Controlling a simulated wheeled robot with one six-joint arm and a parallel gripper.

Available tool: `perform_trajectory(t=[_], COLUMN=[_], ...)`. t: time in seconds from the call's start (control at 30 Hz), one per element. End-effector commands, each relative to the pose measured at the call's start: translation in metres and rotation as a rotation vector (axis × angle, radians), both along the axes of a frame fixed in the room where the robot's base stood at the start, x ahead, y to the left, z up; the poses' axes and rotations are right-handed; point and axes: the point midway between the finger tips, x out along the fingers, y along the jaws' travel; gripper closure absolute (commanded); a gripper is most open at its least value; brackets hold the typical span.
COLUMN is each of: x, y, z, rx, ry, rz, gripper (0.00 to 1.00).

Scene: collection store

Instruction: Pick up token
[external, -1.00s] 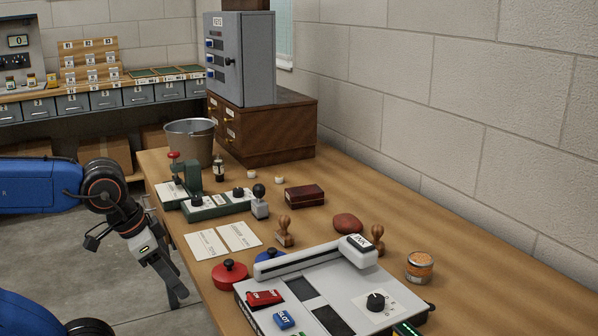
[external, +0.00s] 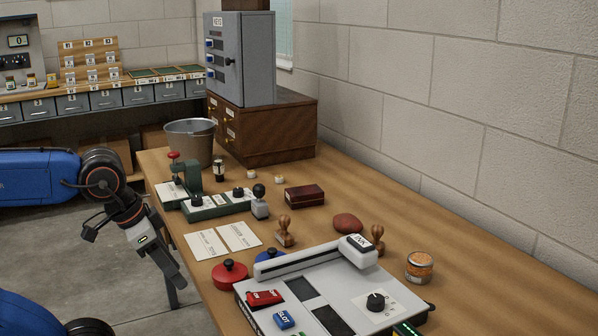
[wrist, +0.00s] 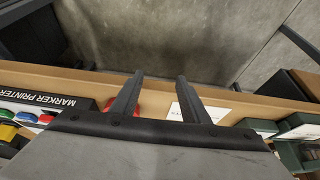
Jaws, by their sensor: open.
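I cannot tell for sure which thing is the token. Two small pale round pieces (external: 279,180) lie on the bench beyond the green press (external: 210,208), but I cannot make out what they are. My gripper (external: 182,289) hangs pointing down off the bench's left edge, well apart from these pieces. In the wrist view my gripper (wrist: 160,77) has its two fingers spread with nothing between the tips. Past the tips is grey floor.
The wooden bench (external: 440,220) holds a grey marker printer (external: 300,298), red round stamp (external: 229,273), paper cards (external: 239,235), wooden stamps (external: 285,232), an orange-labelled tin (external: 419,266) and metal bucket (external: 190,143). The grey floor (wrist: 200,35) left of the bench is open.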

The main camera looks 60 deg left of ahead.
Motion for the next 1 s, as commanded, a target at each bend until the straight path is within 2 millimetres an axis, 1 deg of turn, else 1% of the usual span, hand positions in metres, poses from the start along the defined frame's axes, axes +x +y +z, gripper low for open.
perform_trajectory(t=[0.03,0.07,0.17,0.2,0.27,0.3,0.4,0.6,0.63,0.67,0.87,1.0], x=[0.001,0.001,0.001,0.001,0.001,0.001,0.001,0.001,0.001,0.007,0.041,0.071], y=[0.0,0.0,0.0,0.0,0.0,0.0,0.0,0.0,0.0,0.003,0.017,0.033], z=[0.017,0.029,0.074,0.093,0.12,0.137,0.174,0.238,0.247,0.245,0.262,0.274], rx=[0.0,0.0,0.0,0.0,0.0,0.0,0.0,0.0,0.0,-0.004,-0.026,-0.046], ry=[-0.006,-0.006,-0.008,-0.007,-0.007,-0.006,-0.005,-0.004,-0.003,0.007,0.033,0.056], rz=[0.0,0.0,0.0,0.0,0.0,0.0,0.0,0.0,0.0,0.022,0.144,0.251], gripper=[0.58,0.58,0.58,0.58,0.58,0.58,0.58,0.58,0.58,0.58,0.58,0.58])
